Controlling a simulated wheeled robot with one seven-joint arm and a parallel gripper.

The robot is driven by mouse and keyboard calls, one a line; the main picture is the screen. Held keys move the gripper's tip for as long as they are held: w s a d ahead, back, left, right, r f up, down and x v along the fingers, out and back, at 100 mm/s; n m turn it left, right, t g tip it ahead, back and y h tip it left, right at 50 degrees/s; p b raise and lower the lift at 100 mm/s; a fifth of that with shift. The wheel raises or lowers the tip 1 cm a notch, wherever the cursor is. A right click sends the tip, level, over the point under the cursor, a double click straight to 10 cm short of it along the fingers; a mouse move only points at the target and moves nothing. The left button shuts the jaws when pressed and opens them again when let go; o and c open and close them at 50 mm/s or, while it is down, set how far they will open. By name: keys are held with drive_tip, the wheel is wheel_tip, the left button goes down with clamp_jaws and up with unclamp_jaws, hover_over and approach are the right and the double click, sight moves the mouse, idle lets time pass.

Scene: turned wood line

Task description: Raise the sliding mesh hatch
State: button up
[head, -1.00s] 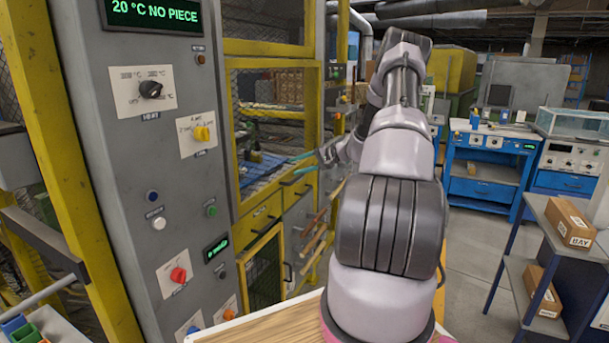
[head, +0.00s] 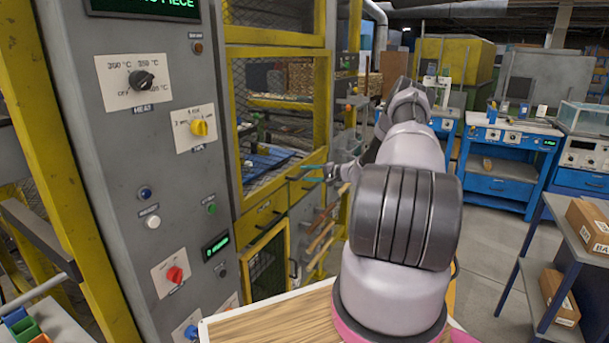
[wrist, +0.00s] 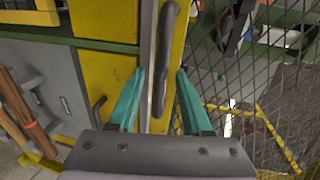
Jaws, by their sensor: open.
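The sliding mesh hatch (head: 282,135) is dark wire mesh in a yellow frame on the machine's side, left of my arm in the head view. It looks lowered, with its lower yellow bar at gripper height. In the wrist view its mesh (wrist: 225,75) fills the right side, beside a yellow bar carrying a dark bar handle (wrist: 166,45). My gripper (wrist: 159,72) is open, its teal fingers on either side of the handle's lower part, with no clear contact. In the head view my gripper (head: 305,172) is at the hatch's lower bar; the handle is hard to make out there.
A grey control panel (head: 135,190) with knobs and buttons stands close on the left. A wooden board (head: 275,322) lies below my arm. Blue workbenches (head: 497,180) stand behind on the right, and a grey shelf with cartons (head: 590,225) nearer. Clear floor lies between.

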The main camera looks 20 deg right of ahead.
drive_tip(key=shift+x, duration=0.85)
drive_tip(key=shift+r, duration=0.1)
clamp_jaws()
idle(0.7)
